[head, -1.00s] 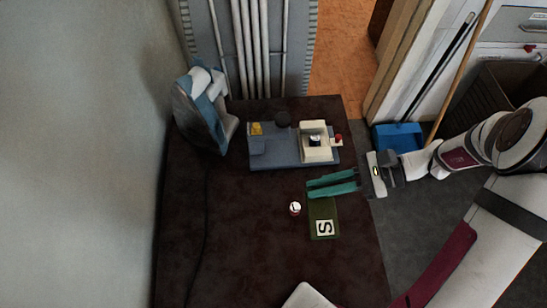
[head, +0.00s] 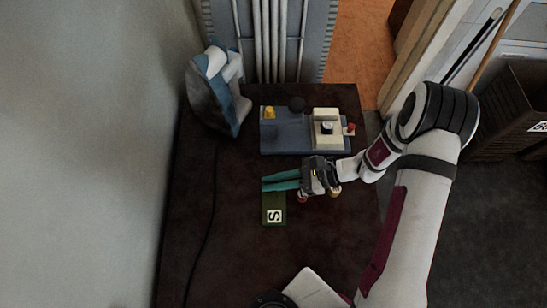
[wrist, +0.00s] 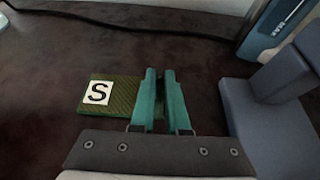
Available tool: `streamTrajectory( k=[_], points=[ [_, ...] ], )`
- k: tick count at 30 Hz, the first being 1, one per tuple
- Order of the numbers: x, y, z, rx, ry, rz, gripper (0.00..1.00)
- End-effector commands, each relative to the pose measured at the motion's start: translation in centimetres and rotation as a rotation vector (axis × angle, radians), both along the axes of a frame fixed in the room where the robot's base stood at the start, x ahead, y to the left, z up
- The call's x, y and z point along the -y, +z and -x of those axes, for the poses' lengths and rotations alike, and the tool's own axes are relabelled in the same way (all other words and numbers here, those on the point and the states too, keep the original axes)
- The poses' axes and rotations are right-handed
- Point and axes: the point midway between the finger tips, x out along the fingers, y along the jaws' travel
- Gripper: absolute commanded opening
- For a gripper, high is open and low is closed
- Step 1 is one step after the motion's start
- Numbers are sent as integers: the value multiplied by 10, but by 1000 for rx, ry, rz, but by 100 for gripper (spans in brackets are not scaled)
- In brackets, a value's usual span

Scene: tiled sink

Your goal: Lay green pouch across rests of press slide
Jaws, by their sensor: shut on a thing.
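The green pouch (head: 273,214) is a flat dark-green rectangle with a white "S" label; it also shows in the wrist view (wrist: 122,108). My gripper (head: 265,183) has two teal fingers, close together in the wrist view (wrist: 160,74). It is shut on the pouch's edge, and most of the pouch extends to the left of the fingers there. The pouch's height above the table is hard to tell. The press (head: 285,145), with a blue-grey base, stands behind the gripper and is partly visible at right in the wrist view (wrist: 258,120). I cannot clearly distinguish its rests.
The press carries a cream block (head: 326,115), a red knob (head: 351,127) and a yellow part (head: 269,112). A blue-and-grey device (head: 218,90) stands at the back left. A small white-and-red item (head: 303,196) is beside my gripper. The dark table (head: 235,255) is clear at front left.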

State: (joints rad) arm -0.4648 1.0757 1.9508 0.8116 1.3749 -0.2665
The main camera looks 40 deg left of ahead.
Motion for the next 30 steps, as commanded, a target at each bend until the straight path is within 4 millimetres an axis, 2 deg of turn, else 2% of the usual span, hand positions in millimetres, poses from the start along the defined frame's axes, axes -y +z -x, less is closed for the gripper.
streamTrajectory(
  k=[1, 6, 20, 23, 30],
  points=[
    [0, -1, 0, 0, 0, 0, 15],
    [0, -1, 0, 0, 0, 0, 43],
    [2, 2, -3, 1, -2, -1, 43],
    [14, 11, -16, 1, -5, -2, 43],
    [57, 40, -59, 2, -5, -2, 43]
  ],
)
